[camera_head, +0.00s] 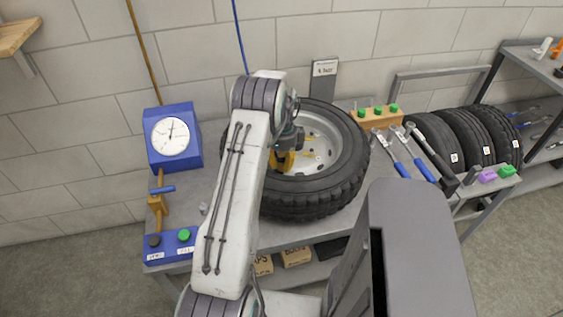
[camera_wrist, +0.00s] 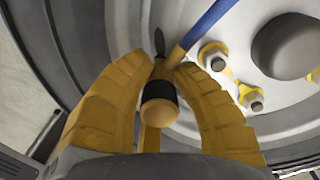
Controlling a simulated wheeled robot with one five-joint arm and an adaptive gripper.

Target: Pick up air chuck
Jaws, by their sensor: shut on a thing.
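My gripper (camera_head: 285,160) reaches down over the wheel of a tire lying on the bench. In the wrist view its yellow fingers (camera_wrist: 160,70) are closed on both sides of a brass fitting with a black band, which looks like the air chuck (camera_wrist: 158,110). A blue hose (camera_wrist: 205,25) runs up and right from behind it. In the head view the chuck is hidden by my gripper. A dark lever-like piece (camera_wrist: 159,42) shows just above the fingers.
The tire (camera_head: 355,150) fills the middle of the bench. Wrenches (camera_head: 395,153) and upright tires (camera_head: 470,135) are right. A blue hose (camera_head: 239,35) hangs behind my arm.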

